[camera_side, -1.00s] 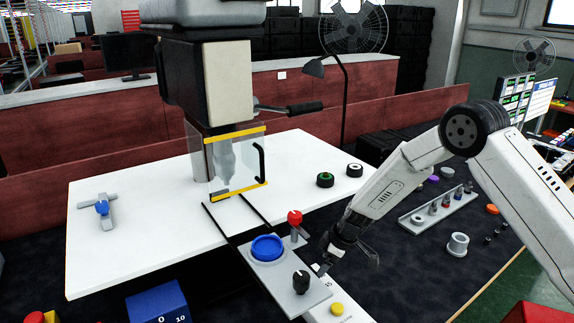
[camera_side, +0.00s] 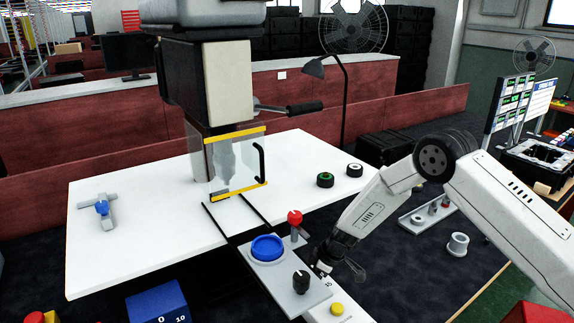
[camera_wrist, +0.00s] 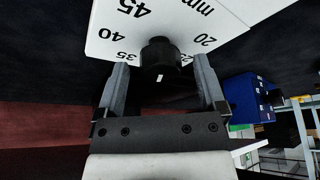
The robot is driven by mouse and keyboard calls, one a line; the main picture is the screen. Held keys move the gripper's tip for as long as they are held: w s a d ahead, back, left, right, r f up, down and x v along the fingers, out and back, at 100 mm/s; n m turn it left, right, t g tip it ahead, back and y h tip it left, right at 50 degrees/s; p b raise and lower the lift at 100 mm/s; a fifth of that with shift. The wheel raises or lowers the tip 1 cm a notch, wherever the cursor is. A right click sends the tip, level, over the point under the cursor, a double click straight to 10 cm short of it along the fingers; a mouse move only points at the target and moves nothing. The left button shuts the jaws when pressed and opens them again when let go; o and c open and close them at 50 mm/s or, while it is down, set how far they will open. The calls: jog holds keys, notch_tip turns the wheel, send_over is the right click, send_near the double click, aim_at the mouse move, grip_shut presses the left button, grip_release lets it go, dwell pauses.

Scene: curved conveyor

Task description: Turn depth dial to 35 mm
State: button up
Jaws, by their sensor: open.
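The depth dial (camera_wrist: 160,52) is a black knob on a white scale plate (camera_wrist: 190,20) in the wrist view. The plate reads 20, 25, 35, 40, 45 and mm. A small white mark on the knob lies at its lower edge, between the 25 and 35 labels; no 30 label shows. My gripper (camera_wrist: 162,82) is open, with one finger on each side of the knob. Dark gaps show between fingers and knob; I cannot tell of any contact. In the side view my gripper (camera_side: 338,262) is low beside the grey control panel (camera_side: 275,282), and the dial is hard to make out.
The panel carries a blue button (camera_side: 267,248), a red-topped lever (camera_side: 295,219) and a black knob (camera_side: 301,281). A yellow button (camera_side: 337,309) is close in front. A drill press with a clear guard (camera_side: 236,165) stands behind on the white table (camera_side: 125,205).

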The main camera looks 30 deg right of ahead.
jog(key=shift+c, duration=0.3)
grip_shut()
jog(key=shift+a+m+t+h, duration=0.15)
jog(key=shift+m+t+h, duration=0.35)
jog(key=shift+m, duration=1.4)
jog(key=shift+m+h, duration=0.5)
jog(key=shift+m, duration=0.5)
jog(key=shift+o, duration=0.3)
grip_release()
jog(key=shift+s+r, duration=0.15)
jog(key=v, duration=0.7)
jog(key=shift+r, duration=0.2)
